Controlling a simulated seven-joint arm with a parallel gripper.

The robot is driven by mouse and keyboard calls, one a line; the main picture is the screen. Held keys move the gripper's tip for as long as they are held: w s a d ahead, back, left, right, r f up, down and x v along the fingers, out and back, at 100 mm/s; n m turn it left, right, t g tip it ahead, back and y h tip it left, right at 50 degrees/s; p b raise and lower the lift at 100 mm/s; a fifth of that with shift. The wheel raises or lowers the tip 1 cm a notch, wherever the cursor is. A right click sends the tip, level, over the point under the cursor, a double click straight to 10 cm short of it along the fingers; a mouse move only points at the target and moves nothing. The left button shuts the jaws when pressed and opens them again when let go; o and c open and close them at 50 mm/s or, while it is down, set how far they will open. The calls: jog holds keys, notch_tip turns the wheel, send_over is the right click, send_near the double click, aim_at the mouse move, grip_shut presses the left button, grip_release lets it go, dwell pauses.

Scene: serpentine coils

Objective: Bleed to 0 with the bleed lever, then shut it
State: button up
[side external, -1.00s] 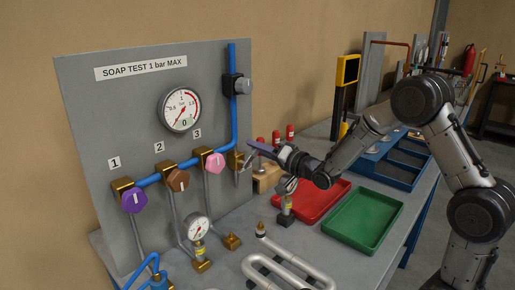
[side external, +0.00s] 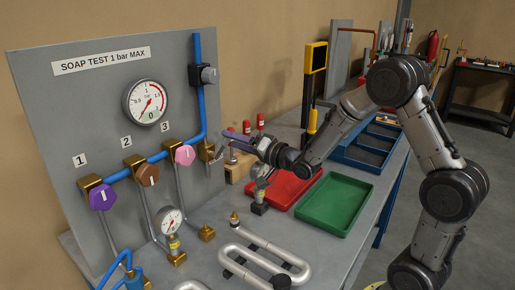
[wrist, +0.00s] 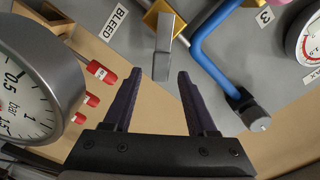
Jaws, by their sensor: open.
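The bleed lever (wrist: 166,45) is a flat grey bar on a brass valve body (wrist: 160,14). The BLEED label (wrist: 115,22) is beside it in the wrist view. In the side view the bleed lever (side external: 214,153) is at the panel's right edge. My gripper (wrist: 161,73) is open, and the lever's free end appears between its fingertips in the wrist view; contact is not clear. In the side view my gripper (side external: 227,134) is close by the lever. The panel gauge (side external: 147,102) is white with a red needle; its exact reading is too small to tell.
Purple, brown and pink knobs (side external: 185,154) line the blue pipe on the panel. Red-capped items (wrist: 101,72) stand by a small gauge (wrist: 25,85). A red tray (side external: 292,188) and green tray (side external: 336,205) lie on the bench. Serpentine coils (side external: 262,262) lie in front.

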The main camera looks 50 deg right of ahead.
jog(key=s, duration=1.1)
jog(key=shift+w+a, duration=0.15)
jog(key=c, duration=0.4)
jog(key=w+a+n+g+y, duration=0.1)
jog(key=w+a+n, duration=0.1)
jog(key=w+a+f+n+g, duration=0.1)
jog(key=w+a+n+g, duration=0.1)
jog(key=n, duration=0.1)
jog(key=shift+w+a+f+g+y, duration=0.2)
jog(key=shift+w+a+g+y, duration=0.1)
jog(key=shift+w+a+y, duration=0.1)
grip_shut()
jog(key=a+r+n+g+h, duration=0.45)
jog(key=r+n+h, duration=0.35)
jog(key=r, duration=0.5)
jog(key=s+d+f+x, duration=0.1)
jog(key=s+f+x, duration=0.1)
jog(key=x, duration=1)
jog(key=shift+d+n+y, duration=0.2)
jog(key=shift+n+y, duration=0.1)
jog(key=shift+n, duration=0.1)
